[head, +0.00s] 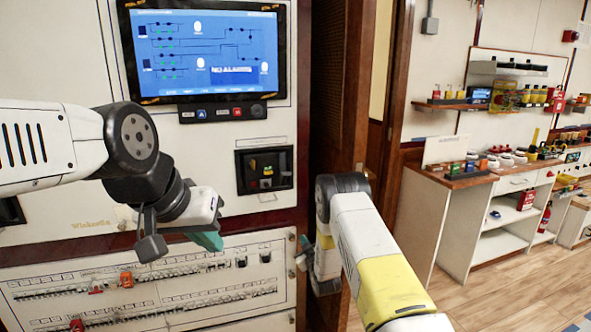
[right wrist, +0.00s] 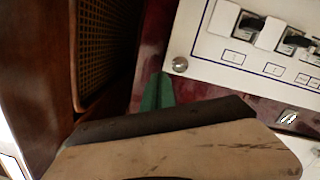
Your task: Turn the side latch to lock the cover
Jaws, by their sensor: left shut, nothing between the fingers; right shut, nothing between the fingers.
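The white breaker panel (head: 150,290) with rows of small switches fills the lower left of the head view. Small round metal knobs sit along its right edge; one knob (right wrist: 180,65) shows at a panel corner in the right wrist view. I cannot tell which fitting is the side latch, nor clearly make out the cover. My right gripper (head: 304,246) is shut and empty beside the panel's right edge; its green finger (right wrist: 157,92) shows just beside the knob, contact unclear. My left gripper (head: 207,240) is shut and empty in front of the panel's top edge.
A screen (head: 207,52) and a dark recessed box (head: 265,170) are on the cabinet above. A dark wooden door frame (head: 345,90) stands close to the right of the panel. A white workbench (head: 465,200) stands farther right, with open wooden floor before it.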

